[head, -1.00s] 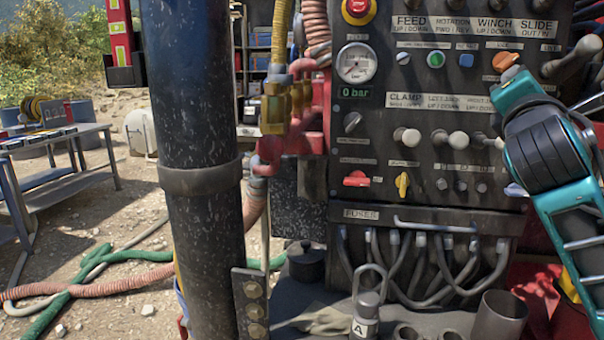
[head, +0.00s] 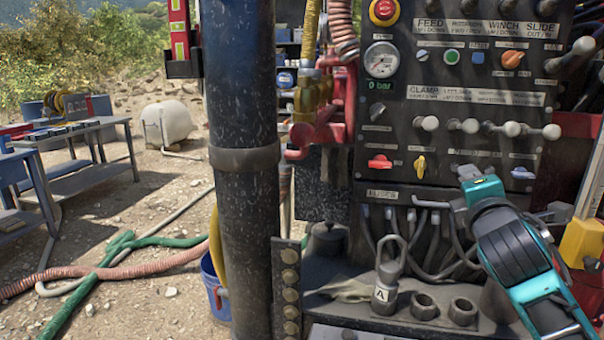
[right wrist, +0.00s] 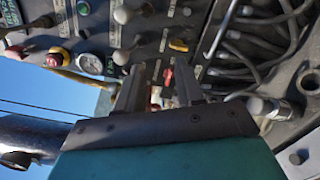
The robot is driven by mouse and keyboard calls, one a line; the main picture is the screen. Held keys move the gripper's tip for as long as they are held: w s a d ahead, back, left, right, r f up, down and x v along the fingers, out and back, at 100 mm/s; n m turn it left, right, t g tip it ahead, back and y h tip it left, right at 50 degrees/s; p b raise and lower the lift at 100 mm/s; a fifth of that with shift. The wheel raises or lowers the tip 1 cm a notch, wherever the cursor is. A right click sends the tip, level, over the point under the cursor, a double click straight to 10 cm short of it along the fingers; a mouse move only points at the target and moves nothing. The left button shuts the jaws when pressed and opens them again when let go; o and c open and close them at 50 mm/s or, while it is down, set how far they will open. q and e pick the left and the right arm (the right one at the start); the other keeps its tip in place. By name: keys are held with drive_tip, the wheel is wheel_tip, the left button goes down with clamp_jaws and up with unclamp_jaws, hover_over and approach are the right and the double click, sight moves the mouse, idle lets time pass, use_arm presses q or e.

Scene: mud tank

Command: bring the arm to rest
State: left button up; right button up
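My right arm comes in from the lower right of the head view, in front of the control panel (head: 400,170). From the pictures, I cannot tell whether the gripper touches the panel or cables. My left gripper is not in view.
A thick dark pipe (head: 245,200) stands upright left of the panel. A lifting piece marked A (head: 385,285) stands on the ledge below. A blue bucket (head: 214,290) and a green hose (head: 90,290) are on the ground at left.

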drive_tip(key=s+a+f+m+g+y, duration=0.2)
drive_tip(key=s+a+f+m, duration=0.1)
drive_tip(key=f, duration=0.9)
drive_tip(key=s+a+f+m+g+y, duration=0.1)
drive_tip(key=s+a+f+m+y, duration=0.2)
drive_tip(key=f, duration=0.8)
drive_tip(key=s+a+f+m+g+y, duration=0.1)
drive_tip(key=s+a+f+m+g, duration=0.1)
drive_tip(key=s+f+m, duration=0.3)
drive_tip(key=s+a+f+m+g, duration=0.1)
drive_tip(key=s+a+f+m, duration=0.2)
drive_tip(key=s+f, duration=1)
drive_tip(key=s+m, duration=0.2)
drive_tip(key=m, duration=0.1)
drive_tip(key=shift+s+f+g+y, duration=0.25)
drive_tip(key=shift+f+g+y, duration=0.05)
drive_tip(key=shift+g+y, duration=0.1)
